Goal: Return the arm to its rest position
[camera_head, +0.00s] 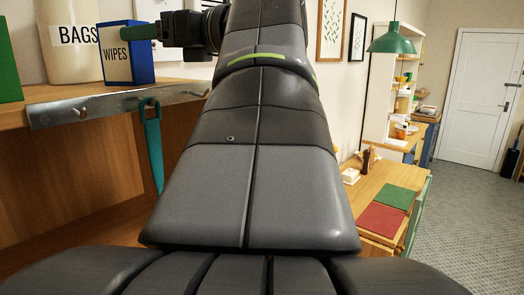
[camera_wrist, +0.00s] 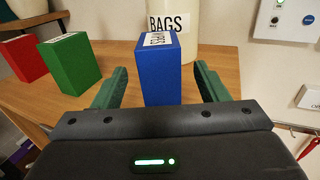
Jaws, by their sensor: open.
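My arm fills the middle of the head view, stretched up and forward toward the shelf at the left. My gripper (camera_head: 132,32) is at its end, level with a blue box labelled WIPES (camera_head: 118,62). In the wrist view my gripper (camera_wrist: 161,70) is open, with one green finger on each side of the blue box (camera_wrist: 160,75). Gaps show between both fingers and the box. The box stands upright on the wooden shelf (camera_wrist: 215,60). In the head view the near finger overlaps the box's upper right part.
A cream BAGS container (camera_wrist: 172,20) stands behind the box. Green (camera_wrist: 68,62) and red (camera_wrist: 22,58) boxes stand to the left in the wrist view. A metal rail (camera_head: 60,112) with a hanging teal tool (camera_head: 153,150) runs along the shelf edge. Open floor (camera_head: 460,200) lies right.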

